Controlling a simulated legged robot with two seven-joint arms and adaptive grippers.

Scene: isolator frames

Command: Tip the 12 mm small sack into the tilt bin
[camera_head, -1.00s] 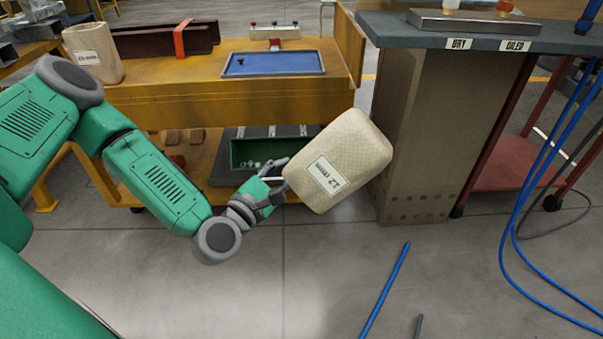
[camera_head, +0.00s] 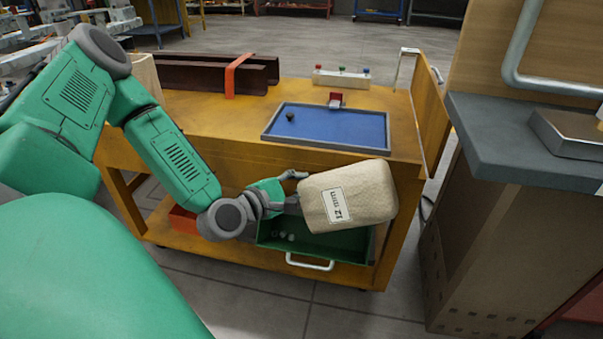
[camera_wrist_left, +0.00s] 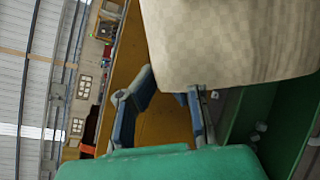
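The small sack (camera_head: 365,195), beige and woven with a white "12 mm" label, hangs at my left gripper (camera_head: 294,190) in the head view. It lies tilted on its side, label reading upside down. In the left wrist view the sack (camera_wrist_left: 225,40) fills the top right, by the fingertips of my left gripper (camera_wrist_left: 172,95). Small pale pieces lie inside. My right gripper is not in view.
The orange cart (camera_head: 215,145) carries a blue tray (camera_head: 340,125), a button box (camera_head: 341,78) and brown beams (camera_head: 200,78). Another sack (camera_head: 146,72) is partly behind my arm. A grey-topped bench (camera_head: 500,150) stands close on the right. Floor shows in front.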

